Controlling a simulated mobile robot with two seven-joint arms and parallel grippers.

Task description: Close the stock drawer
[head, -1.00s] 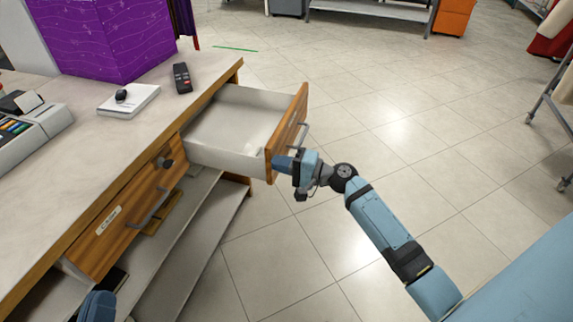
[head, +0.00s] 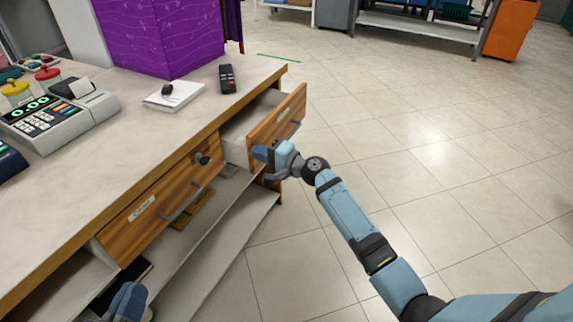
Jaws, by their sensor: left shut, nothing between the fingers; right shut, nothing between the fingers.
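The stock drawer (head: 277,127) has a wooden front with a metal handle and a white inside. It sticks out part of the way from the far end of the counter (head: 139,153). My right gripper (head: 262,154) is shut and empty, at the near lower corner of the drawer front, seemingly touching it. My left gripper (head: 128,303) shows only in part at the bottom left, shut and low beside the counter, away from the drawer.
A second drawer (head: 160,201) with a label, lock and handle sits flush in the counter nearer me. A cash register (head: 60,118), white pad (head: 174,95), remote (head: 227,79) and purple box (head: 158,36) stand on top. The tiled floor to the right is clear.

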